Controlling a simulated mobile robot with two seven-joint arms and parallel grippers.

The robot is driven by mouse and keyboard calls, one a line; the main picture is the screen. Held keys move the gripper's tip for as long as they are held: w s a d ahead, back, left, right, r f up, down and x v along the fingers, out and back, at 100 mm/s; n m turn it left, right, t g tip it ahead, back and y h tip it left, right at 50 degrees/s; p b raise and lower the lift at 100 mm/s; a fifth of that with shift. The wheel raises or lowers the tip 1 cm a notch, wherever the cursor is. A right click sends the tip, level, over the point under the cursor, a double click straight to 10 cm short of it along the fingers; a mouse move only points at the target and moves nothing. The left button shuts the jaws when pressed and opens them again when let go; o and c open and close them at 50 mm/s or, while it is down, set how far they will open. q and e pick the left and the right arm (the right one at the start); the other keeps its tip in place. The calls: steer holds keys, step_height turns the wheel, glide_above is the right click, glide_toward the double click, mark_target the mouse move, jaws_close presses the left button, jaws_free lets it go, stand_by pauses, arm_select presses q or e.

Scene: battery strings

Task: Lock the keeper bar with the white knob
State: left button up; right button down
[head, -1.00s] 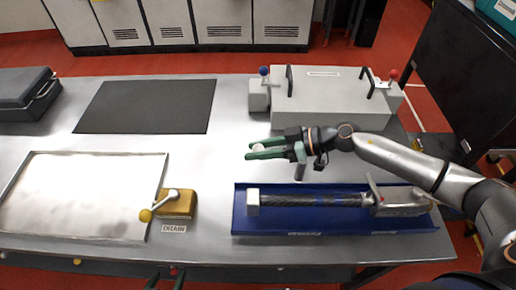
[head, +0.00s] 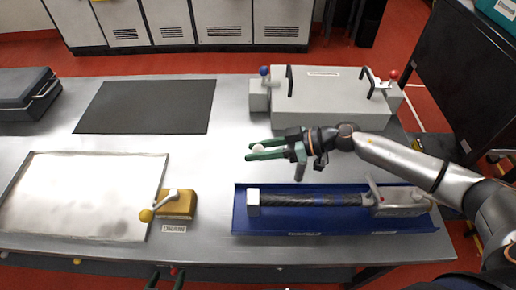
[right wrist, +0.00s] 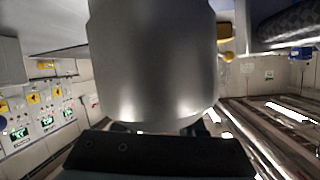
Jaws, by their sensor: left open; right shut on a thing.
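The white knob (head: 258,148) shows as a pale ball between the green fingers of my right gripper (head: 262,150), which is shut on it above the table, behind the blue tray. A short grey piece (head: 300,158) hangs by that gripper's base; I cannot tell what it belongs to. I cannot pick out the keeper bar for sure. My left gripper (head: 166,281) shows only its dark fingertips at the bottom edge, open and empty. In the right wrist view a large grey metal cylinder (right wrist: 152,65) fills the middle and hides the fingertips.
The blue tray (head: 240,224) holds a dark tube (head: 310,200) with grey ends. A yellow lever block (head: 178,206) stands beside a silver tray (head: 90,235). A grey box (head: 325,108) with blue and red knobs stands behind. The black mat (head: 145,106) is bare.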

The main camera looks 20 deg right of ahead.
steer(key=s+n+g+p, duration=0.1)
steer(key=s+n+g, duration=0.1)
steer(key=g, duration=0.1)
steer(key=s+a+n+g+y, duration=0.1)
steer(key=s+n+g, duration=0.1)
steer(key=n, duration=0.1)
steer(key=shift+s+g+p, duration=0.25)
steer(key=shift+g+p, duration=0.1)
steer(key=shift+g, duration=0.05)
steer(key=shift+s+d+n+g, duration=0.1)
steer(key=shift+s+n+g, duration=1.1)
steer(key=shift+g, duration=0.2)
steer(key=c, duration=0.5)
jaws_free()
